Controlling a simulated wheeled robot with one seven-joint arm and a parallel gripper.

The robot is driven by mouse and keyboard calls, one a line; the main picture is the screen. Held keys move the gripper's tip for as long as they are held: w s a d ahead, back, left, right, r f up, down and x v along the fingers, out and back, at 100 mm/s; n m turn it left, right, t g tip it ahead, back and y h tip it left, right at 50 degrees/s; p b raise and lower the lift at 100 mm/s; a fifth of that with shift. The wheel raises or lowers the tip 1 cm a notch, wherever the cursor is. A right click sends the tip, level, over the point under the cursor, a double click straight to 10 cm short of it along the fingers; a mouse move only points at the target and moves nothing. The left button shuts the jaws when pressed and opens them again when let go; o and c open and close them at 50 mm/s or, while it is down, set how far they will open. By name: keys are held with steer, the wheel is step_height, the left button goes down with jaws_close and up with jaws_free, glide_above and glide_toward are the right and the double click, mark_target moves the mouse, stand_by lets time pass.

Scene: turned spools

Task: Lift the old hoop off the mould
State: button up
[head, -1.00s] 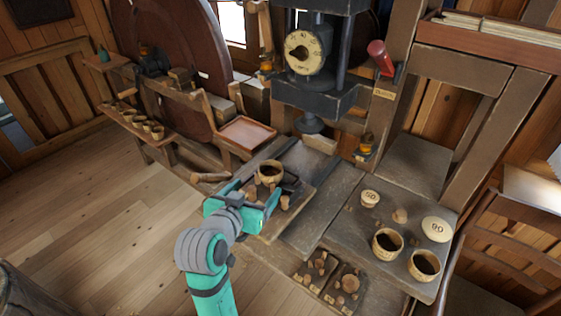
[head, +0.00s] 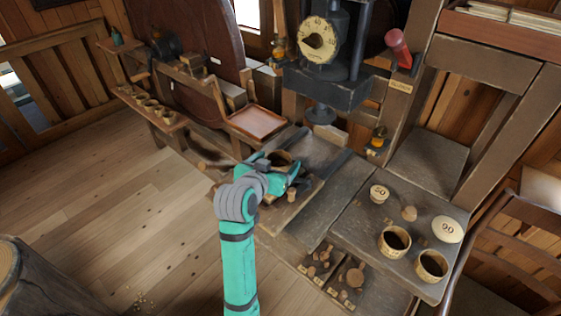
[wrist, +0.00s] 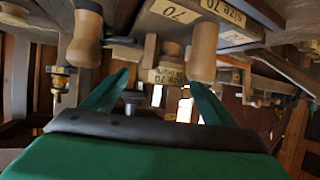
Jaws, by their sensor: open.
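A round wooden hoop (head: 283,157), dark inside, sits on the sliding bed below the press, seen in the head view partly behind my gripper. I take it for the old hoop; the mould under it is mostly hidden. My gripper (head: 279,170) is open and low at this spot, close to the hoop. In the wrist view my two green fingers (wrist: 158,84) are spread apart. I cannot tell whether the fingers touch anything.
The press (head: 322,65) with its dial stands just behind. A reddish tray (head: 257,122) lies to the left. Open floor is at left.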

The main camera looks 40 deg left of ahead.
steer(key=shift+w+a+f, duration=0.2)
steer(key=shift+w+a, duration=0.05)
steer(key=shift+a, duration=0.05)
steer(key=shift+w+f, duration=0.1)
steer(key=shift+w, duration=0.15)
steer(key=shift+d, duration=0.2)
steer(key=c, duration=1.1)
steer(key=shift+a, duration=0.1)
